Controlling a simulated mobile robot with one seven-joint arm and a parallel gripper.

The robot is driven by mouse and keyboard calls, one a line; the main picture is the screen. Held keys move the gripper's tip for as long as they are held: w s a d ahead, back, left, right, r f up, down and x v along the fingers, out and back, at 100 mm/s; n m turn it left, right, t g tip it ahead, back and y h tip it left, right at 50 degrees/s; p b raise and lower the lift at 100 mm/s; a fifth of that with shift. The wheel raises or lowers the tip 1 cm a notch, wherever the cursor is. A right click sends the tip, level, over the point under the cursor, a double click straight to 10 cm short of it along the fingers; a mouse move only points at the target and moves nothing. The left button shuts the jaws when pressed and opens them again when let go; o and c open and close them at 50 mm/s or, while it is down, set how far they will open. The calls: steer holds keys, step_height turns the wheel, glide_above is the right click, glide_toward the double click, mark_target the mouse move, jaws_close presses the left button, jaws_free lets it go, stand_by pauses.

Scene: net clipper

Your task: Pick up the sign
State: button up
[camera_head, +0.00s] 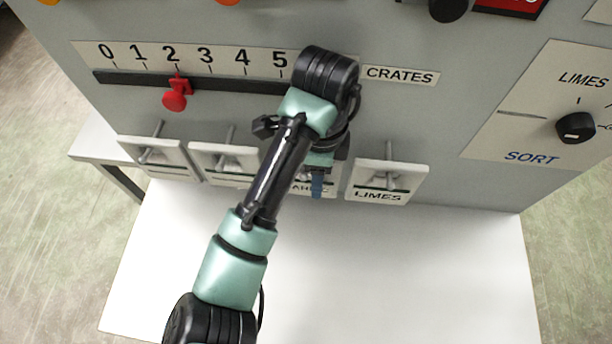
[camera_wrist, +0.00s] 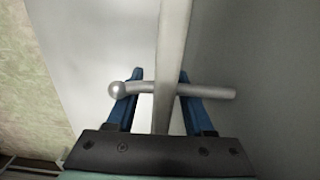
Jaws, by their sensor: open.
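A white sign (camera_head: 331,189) with partly hidden black lettering hangs on the grey panel, left of the sign reading LIMES (camera_head: 379,194). My arm covers much of it in the head view. In the wrist view the sign (camera_wrist: 172,45) is seen nearly edge-on as a pale upright strip, with a grey peg (camera_wrist: 216,92) passing across it and ending in a round knob on the left. My gripper (camera_wrist: 160,74) is open, with one blue finger on each side of the strip. Whether either finger touches it is not clear. The blue fingers also show in the head view (camera_head: 317,186).
Two more white signs hang on pegs to the left, one outer (camera_head: 160,155) and one inner (camera_head: 224,160). A slider with a red knob (camera_head: 175,95) and a black SORT dial (camera_head: 575,127) are on the panel. The white table (camera_head: 400,270) below is clear.

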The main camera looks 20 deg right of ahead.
steer(key=shift+f, duration=0.75)
jaws_close()
steer(key=shift+r, duration=0.15)
steer(key=shift+r, duration=0.55)
steer(key=shift+s+a+r, duration=0.15)
steer(key=shift+s, duration=0.05)
steer(key=s+a, duration=0.3)
steer(key=s, duration=0.5)
steer(key=s+a+b, duration=0.1)
steer(key=s+a, duration=0.2)
steer(key=s, duration=0.5)
steer(key=shift+a, duration=0.35)
